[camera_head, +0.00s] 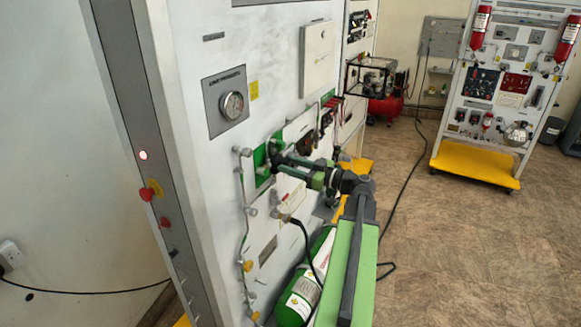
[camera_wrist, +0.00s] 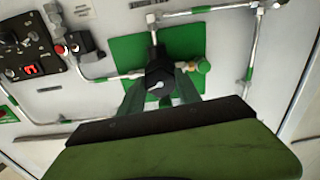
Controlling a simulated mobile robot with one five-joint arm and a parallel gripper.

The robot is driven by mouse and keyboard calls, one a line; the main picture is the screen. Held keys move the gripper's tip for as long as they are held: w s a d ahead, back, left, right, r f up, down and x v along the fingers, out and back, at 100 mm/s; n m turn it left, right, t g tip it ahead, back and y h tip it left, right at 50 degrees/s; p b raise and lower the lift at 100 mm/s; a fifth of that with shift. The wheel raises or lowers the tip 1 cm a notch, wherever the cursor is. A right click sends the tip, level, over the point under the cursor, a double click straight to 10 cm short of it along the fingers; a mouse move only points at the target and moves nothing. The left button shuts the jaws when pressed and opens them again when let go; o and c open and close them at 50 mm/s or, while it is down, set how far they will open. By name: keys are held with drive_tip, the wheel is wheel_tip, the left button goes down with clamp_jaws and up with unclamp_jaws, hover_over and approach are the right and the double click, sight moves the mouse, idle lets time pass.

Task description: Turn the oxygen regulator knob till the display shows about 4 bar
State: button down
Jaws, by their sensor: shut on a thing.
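The regulator knob (camera_wrist: 158,84) is black with a white pointer mark, in front of a green plate (camera_wrist: 125,52) with pipes in the wrist view. My gripper (camera_wrist: 160,92) is shut on the knob, one finger on each side. In the head view my gripper (camera_head: 275,155) reaches the green plate (camera_head: 260,168) on the white panel; the knob itself is hidden there. A round pressure gauge (camera_head: 232,105) sits on a grey plate above and left of it. Its reading is too small to tell.
A black switch box (camera_wrist: 28,55) is at the left. In the head view, a green oxygen cylinder (camera_head: 305,285) stands low beside my arm. Open floor (camera_head: 440,250) lies right.

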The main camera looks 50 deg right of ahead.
drive_tip(key=shift+m, duration=1.7)
drive_tip(key=m, duration=0.4)
drive_tip(key=shift+m, duration=0.3)
drive_tip(key=m, duration=0.3)
drive_tip(key=shift+m, duration=2.1)
drive_tip(key=c, duration=0.8)
unclamp_jaws()
drive_tip(key=shift+c, duration=0.2)
